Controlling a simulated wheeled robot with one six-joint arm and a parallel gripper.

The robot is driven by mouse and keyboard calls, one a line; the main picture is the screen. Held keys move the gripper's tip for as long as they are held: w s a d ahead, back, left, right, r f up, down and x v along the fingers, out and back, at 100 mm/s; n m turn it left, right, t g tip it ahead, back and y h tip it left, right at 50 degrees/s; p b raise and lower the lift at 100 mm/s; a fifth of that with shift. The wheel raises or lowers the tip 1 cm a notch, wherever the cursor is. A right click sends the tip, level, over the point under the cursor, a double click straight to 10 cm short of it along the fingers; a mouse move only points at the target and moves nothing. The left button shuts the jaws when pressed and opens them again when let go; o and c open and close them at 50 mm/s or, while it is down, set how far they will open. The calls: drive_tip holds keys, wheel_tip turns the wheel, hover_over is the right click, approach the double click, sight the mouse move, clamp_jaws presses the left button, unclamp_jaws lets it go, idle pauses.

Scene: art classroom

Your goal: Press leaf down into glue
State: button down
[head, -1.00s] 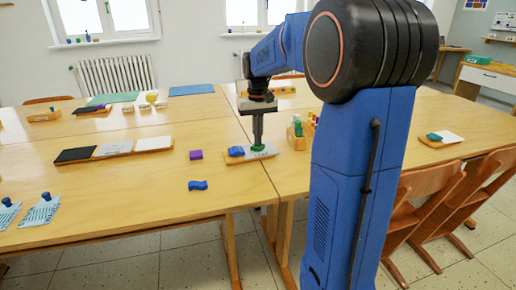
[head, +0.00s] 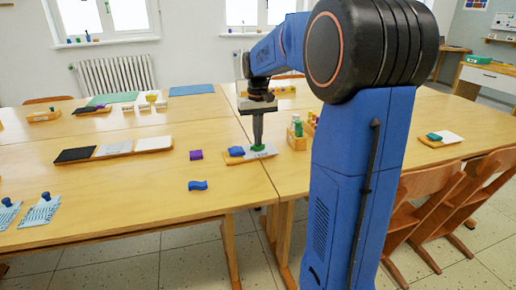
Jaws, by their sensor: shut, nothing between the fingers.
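The green leaf (head: 258,148) lies on a light card on a small wooden tray (head: 249,158) near the middle of the table. My gripper (head: 258,143) points straight down and is shut and empty, its tips at the leaf, apparently touching it. The tips cover part of the leaf. A blue item (head: 236,151) lies on the left end of the same tray. The glue cannot be made out.
A wooden holder with bottles (head: 297,138) stands right of the tray. A tray with black, grey and white cards (head: 114,150) is farther left.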

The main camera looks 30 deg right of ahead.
drive_tip(key=shift+r, duration=3.4)
drive_tip(key=s+a+f+n+t, duration=0.1)
drive_tip(key=s+a+f, duration=0.3)
drive_tip(key=s, duration=0.6)
drive_tip(key=s+a+f+n+t, duration=0.1)
drive_tip(key=s+a+f+t, duration=0.1)
drive_tip(key=s+a, duration=0.4)
drive_tip(key=s+a+f+n+t, duration=0.1)
drive_tip(key=s+a+f, duration=0.4)
drive_tip(key=s, duration=0.9)
drive_tip(key=shift+a+f+t, duration=0.35)
drive_tip(key=shift+a+t, duration=0.05)
